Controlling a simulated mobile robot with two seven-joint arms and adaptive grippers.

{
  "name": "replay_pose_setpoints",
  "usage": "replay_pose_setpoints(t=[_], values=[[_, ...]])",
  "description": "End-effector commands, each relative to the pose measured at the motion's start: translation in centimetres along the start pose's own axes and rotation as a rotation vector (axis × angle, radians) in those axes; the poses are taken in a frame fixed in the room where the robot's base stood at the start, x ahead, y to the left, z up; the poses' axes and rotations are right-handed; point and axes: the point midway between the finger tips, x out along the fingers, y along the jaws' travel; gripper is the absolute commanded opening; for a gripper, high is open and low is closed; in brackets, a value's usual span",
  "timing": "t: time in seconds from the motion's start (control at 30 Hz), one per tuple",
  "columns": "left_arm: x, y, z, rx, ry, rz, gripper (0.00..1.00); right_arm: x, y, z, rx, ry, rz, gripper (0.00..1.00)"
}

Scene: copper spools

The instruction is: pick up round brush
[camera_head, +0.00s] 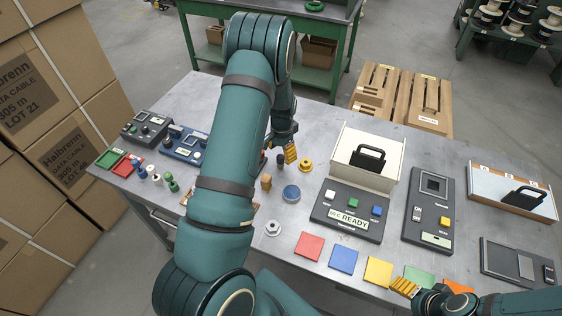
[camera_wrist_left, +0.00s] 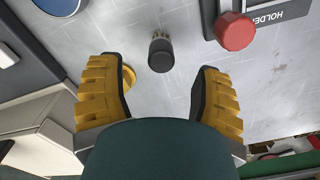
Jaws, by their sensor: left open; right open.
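The round brush (camera_wrist_left: 160,52) shows in the left wrist view as a short dark cylinder with tan bristles at its far end. It is on the grey table, slightly beyond the fingertips and between their lines. In the head view a small dark piece of it (camera_head: 281,160) shows beside my left gripper (camera_head: 290,152). My left gripper is open and empty, its two yellow-padded fingers (camera_wrist_left: 158,72) wide apart and pointing at the table. The fingers do not touch the brush. My right gripper (camera_head: 404,288) is open at the table's front edge, partly cut off.
A yellow ring-shaped part (camera_head: 305,165) is close to the left fingers.

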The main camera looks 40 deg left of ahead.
Motion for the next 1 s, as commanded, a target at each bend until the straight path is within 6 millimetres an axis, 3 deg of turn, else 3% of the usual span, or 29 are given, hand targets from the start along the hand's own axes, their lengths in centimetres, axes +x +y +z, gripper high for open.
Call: replay_pose_setpoints(t=[0.17, 0.5, 0.83, 1.0], values=[[1.0, 0.0, 0.0, 0.0, 0.001, -0.001, 0.66, -0.1, 0.0, 0.0, 0.0, 0.0, 0.0, 0.71], [5.4, -0.1, 0.3, 0.0, 0.0, 0.0, 0.66, -0.5, -0.1, -0.1, 0.0, 0.0, -0.001, 0.71], [5.9, -0.1, 0.2, 0.0, 0.002, -0.001, 0.67, -0.5, -0.1, 0.0, 0.0, 0.0, -0.001, 0.71], [5.9, -0.1, 0.2, 0.0, 0.001, -0.001, 0.08, -0.5, -0.1, 0.0, 0.0, 0.0, -0.001, 0.71]])
